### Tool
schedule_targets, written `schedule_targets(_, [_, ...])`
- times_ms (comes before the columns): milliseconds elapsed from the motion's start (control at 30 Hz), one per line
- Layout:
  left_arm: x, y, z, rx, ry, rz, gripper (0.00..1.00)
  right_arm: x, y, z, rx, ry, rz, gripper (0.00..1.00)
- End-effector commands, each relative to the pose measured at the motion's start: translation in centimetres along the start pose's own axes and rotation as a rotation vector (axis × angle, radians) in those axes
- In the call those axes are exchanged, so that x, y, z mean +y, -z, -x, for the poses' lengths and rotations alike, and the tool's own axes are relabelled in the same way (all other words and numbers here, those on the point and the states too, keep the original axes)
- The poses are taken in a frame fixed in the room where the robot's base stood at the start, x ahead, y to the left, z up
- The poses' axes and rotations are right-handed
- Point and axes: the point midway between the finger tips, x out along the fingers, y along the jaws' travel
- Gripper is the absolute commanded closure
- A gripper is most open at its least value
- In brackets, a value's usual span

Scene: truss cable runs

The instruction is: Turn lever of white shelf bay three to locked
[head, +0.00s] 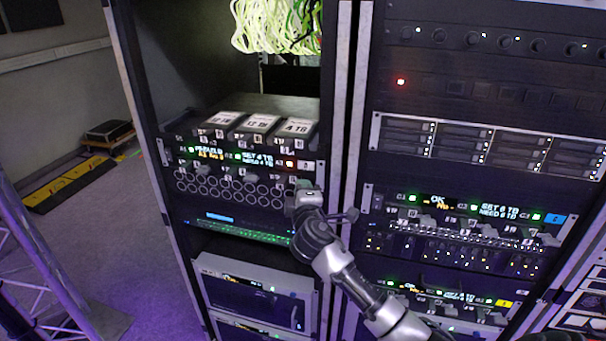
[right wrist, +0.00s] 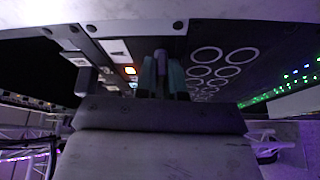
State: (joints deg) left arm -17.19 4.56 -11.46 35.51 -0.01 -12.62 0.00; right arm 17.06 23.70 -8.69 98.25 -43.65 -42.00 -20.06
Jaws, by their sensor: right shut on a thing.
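The shelf with white end brackets (head: 320,172) is in the left rack, with a row of small displays and levers above a grille of round holes. Grey levers hang along its front, one of them (head: 227,174) near the middle. The lever's exact angle is hidden. My left gripper is not in view.
Drives labelled in TB (head: 258,122) lie on top of the shelf, below hanging pale cables (head: 275,25). The rack post (head: 350,130) stands close right of my gripper. The right rack (head: 450,150) holds similar units with levers. Floor is open at left, beside a truss (head: 40,250).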

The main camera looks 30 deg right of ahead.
Motion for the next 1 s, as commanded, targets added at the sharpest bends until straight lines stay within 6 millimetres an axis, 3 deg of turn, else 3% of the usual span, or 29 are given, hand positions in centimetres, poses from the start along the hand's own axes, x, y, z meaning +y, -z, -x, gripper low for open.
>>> schedule_targets(33, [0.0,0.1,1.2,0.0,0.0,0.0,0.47,0.5,0.1,0.0,-0.001,0.013,0.028,1.0])
schedule_targets(300, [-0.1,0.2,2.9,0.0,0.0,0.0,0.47,0.2,0.0,0.0,0.0,0.052,0.124,1.0])
schedule_targets(867, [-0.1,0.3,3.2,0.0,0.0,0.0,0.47,-0.1,0.0,0.0,-0.001,0.064,0.154,1.0])
schedule_targets(900, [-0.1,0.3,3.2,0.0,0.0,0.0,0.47,-0.1,0.0,0.0,-0.001,0.063,0.154,0.89])
schedule_targets(1000, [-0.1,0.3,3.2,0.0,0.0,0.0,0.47,-0.1,0.0,0.0,-0.001,0.063,0.154,0.74])
